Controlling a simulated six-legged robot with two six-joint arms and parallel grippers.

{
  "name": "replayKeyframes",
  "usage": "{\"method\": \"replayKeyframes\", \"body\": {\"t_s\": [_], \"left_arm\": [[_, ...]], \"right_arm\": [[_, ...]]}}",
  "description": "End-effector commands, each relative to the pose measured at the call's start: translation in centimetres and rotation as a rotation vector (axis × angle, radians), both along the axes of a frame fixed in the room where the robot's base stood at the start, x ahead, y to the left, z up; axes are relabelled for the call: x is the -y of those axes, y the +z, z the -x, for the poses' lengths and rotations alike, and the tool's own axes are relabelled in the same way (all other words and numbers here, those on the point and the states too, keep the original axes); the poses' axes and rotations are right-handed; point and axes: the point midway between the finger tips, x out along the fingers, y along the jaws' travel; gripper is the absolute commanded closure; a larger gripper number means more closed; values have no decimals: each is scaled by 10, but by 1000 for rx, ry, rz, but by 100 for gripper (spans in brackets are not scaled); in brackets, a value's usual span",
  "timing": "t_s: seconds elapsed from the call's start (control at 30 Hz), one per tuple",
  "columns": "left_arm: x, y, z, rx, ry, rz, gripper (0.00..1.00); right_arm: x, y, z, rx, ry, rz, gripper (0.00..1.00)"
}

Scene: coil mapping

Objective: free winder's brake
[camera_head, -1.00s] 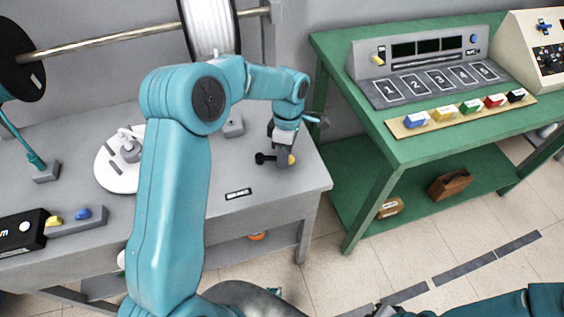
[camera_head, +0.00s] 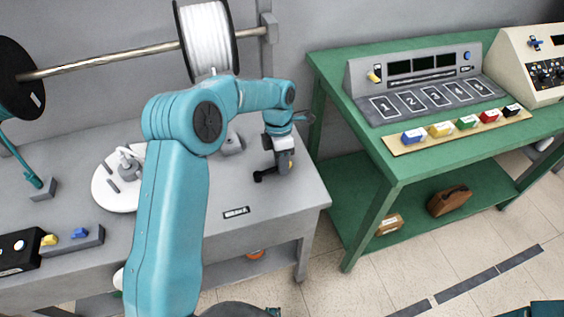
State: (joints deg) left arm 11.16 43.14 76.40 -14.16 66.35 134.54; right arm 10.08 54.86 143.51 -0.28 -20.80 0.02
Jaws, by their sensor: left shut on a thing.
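The winder's brake (camera_head: 264,176) shows as a dark lever with a round black end at the right end of the grey bench, behind a small dark label (camera_head: 237,212) that I cannot read for sure. My left gripper (camera_head: 284,167) points down at it from above and is shut on part of it. The jaws and arm hide much of the lever, so its exact angle is unclear. The winder's white spool (camera_head: 206,40) sits on a metal shaft (camera_head: 110,60) at the back. My right gripper is not in view.
The grey bench (camera_head: 290,205) also holds a white round base (camera_head: 107,188) and a box with yellow and blue knobs (camera_head: 75,241). A green table (camera_head: 420,160) with a numbered panel (camera_head: 435,98) and several coloured blocks stands close on the right.

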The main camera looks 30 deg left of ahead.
Motion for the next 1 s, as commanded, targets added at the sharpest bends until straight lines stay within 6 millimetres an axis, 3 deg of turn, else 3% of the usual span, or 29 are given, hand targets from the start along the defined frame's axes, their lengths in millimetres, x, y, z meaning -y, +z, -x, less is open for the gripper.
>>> {"method": "replayKeyframes", "body": {"t_s": [0.37, 0.4, 0.43, 0.77, 0.87, 1.0], "left_arm": [[-2, 2, -2, 10, 8, -2, 100], [-2, 2, -2, 10, 8, -2, 60], [-2, 2, -2, 10, 8, -2, 51], [-1, 3, -2, 6, 6, 0, 51], [-3, 13, -3, 7, 6, 0, 51], [-7, 43, -8, 10, 7, -1, 51]], "right_arm": [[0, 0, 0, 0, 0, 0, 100], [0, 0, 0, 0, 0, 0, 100], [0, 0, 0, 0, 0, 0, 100], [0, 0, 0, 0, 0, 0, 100], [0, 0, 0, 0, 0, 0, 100], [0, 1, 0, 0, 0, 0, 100]]}}
